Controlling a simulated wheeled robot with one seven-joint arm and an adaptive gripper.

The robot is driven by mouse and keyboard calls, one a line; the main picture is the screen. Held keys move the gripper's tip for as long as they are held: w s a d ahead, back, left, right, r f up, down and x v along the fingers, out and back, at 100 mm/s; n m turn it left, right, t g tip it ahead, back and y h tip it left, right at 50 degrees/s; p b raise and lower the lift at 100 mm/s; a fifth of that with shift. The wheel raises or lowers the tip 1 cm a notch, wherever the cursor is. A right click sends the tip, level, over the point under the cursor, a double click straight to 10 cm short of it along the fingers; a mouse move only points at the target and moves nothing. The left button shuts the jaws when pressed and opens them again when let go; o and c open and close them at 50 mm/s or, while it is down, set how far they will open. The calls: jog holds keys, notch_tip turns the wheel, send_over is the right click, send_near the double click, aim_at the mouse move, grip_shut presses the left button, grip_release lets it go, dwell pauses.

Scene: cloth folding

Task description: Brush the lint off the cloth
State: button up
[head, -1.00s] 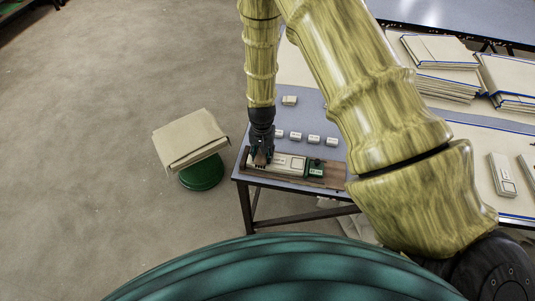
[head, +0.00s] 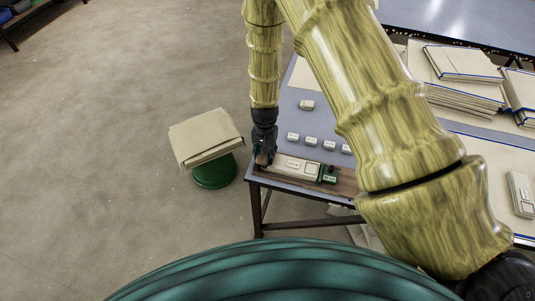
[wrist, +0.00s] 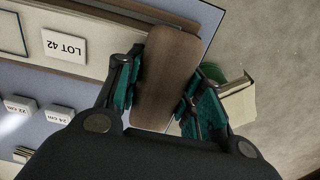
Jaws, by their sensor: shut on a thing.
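My gripper (head: 264,158) is at the left end of the table and points down. In the wrist view its teal-padded fingers (wrist: 165,95) are on either side of a brown wooden block with rounded corners (wrist: 168,70), likely the brush; its underside and any bristles are hidden. Cream cloths with blue edges (head: 465,62) lie folded in stacks at the right of the table. Another cream folded piece (head: 205,137) lies on a green stool (head: 215,172) to the left. I cannot make out lint on any of them.
A long pale case labelled LOT 42 (wrist: 65,46) lies beside the block, and a green box (head: 328,174) stands past it on a wooden board (head: 346,184). Several small white size tags (head: 311,141) line the blue-grey tabletop (head: 290,115). Open floor lies left.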

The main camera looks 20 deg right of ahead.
jog(key=shift+r+p, duration=1.8)
jog(key=shift+r, duration=1.25)
jog(key=shift+r+p, duration=0.95)
jog(key=shift+r, duration=0.55)
jog(key=shift+f, duration=0.1)
